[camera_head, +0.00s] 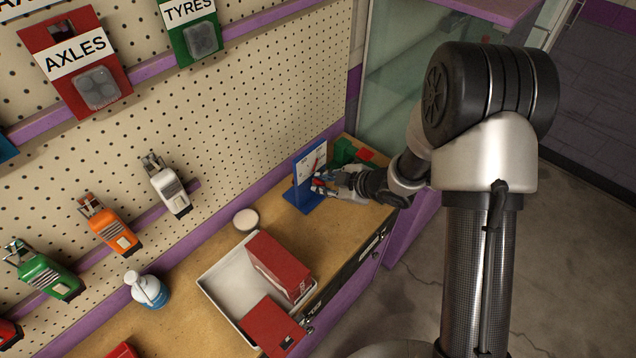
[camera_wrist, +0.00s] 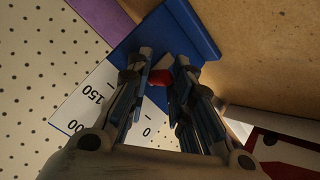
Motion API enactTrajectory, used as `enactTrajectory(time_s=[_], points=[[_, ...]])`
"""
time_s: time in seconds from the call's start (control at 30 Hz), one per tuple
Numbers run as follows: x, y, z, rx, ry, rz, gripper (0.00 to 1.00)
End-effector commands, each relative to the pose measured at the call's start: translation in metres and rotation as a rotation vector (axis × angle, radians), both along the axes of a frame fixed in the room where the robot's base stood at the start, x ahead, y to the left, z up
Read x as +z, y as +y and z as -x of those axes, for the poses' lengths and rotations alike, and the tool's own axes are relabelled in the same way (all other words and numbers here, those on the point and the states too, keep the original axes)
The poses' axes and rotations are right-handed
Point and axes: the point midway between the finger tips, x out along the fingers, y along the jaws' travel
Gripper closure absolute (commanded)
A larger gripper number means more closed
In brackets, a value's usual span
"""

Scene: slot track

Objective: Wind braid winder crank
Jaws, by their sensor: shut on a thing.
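The braid winder (camera_head: 307,179) is a blue stand with a white dial face, upright at the far end of the wooden bench in the head view. My gripper (camera_head: 322,184) is at its front. In the wrist view the winder's blue plate (camera_wrist: 200,30) and its white scale with printed numbers (camera_wrist: 85,105) lie behind the fingers. My gripper (camera_wrist: 162,72) is shut on a small red piece (camera_wrist: 160,77), which looks like the crank's knob. The fingers hide most of the crank, so its angle is hard to tell.
A white tray (camera_head: 218,291) with red boxes (camera_head: 279,265) stands on the bench. A round pale lid (camera_head: 246,219) and a blue-white bottle (camera_head: 148,290) are nearby. Green and red blocks (camera_head: 344,151) lie behind my gripper. A pegboard wall (camera_head: 265,100) rises along the left.

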Motion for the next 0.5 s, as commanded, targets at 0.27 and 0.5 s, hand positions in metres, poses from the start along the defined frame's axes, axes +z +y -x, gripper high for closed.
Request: enactTrajectory(time_s=[0.27,0.5], points=[[-0.007,-0.021,0.020,-0.001,0.020,0.010,1.00],[-0.005,-0.036,0.031,-0.003,0.015,0.008,1.00]])
